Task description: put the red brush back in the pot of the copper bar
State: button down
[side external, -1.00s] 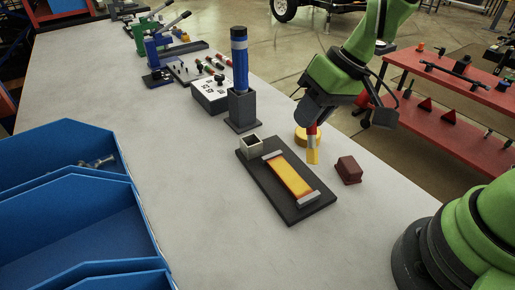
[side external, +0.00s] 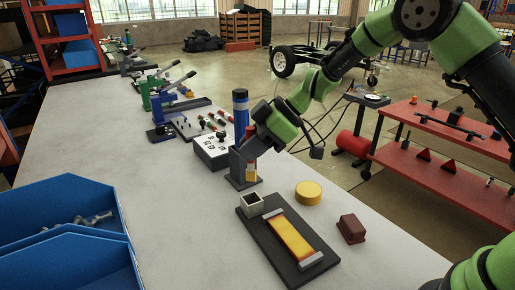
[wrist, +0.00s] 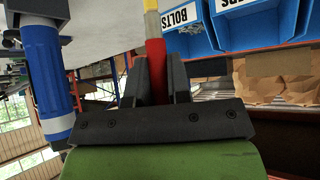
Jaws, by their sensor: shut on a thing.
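The copper bar (side external: 291,237) is an orange-yellow strip clamped at both ends on a dark plate (side external: 262,245). A small square, open-topped pot (side external: 252,205) stands at the plate's far left corner. My gripper (side external: 251,154) is shut on the red brush and is beyond the pot, up from it in the side view. The brush's yellow tip (side external: 251,173) points down. The wrist view shows the red handle (wrist: 156,70) between my fingers, with its yellow end at the top edge. Part of the brush is hidden by the gripper in the side view.
A blue cylinder (side external: 240,107) stands in a dark block (side external: 238,181) right behind my gripper; I cannot tell whether they touch. A yellow disc (side external: 308,192) and a dark red block (side external: 351,228) lie right of the plate. Blue bins (side external: 70,240) stand at left.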

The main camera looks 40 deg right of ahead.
aim_at(252, 180)
jog(key=shift+f, duration=4.15)
jog(key=c, duration=1)
grip_release()
